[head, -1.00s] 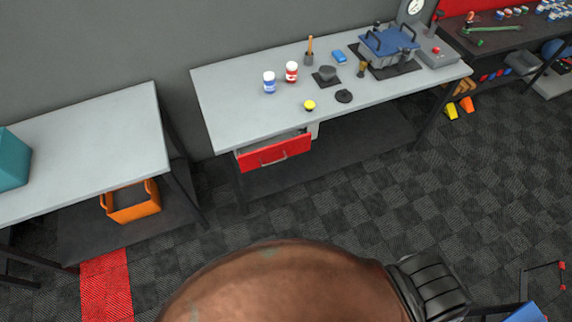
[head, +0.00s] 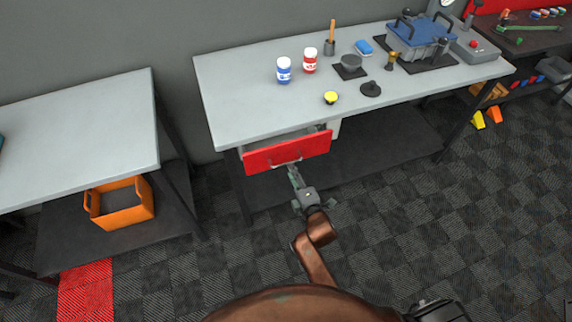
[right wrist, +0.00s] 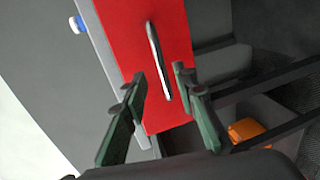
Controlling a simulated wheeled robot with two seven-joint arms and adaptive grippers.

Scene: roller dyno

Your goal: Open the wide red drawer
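The wide red drawer (head: 290,152) hangs under the left part of the grey workbench. It stands partly open, with a strip of its inside showing behind the red front. Its pale bar handle (head: 287,163) is on the front, and it also shows in the right wrist view (right wrist: 158,60). My right gripper (head: 292,174) is just in front of the handle. In the right wrist view its green fingers (right wrist: 160,82) are apart, with the lower end of the handle between or just beyond the tips; contact cannot be told. My left gripper is out of view.
An orange crate (head: 122,210) sits under the left table.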

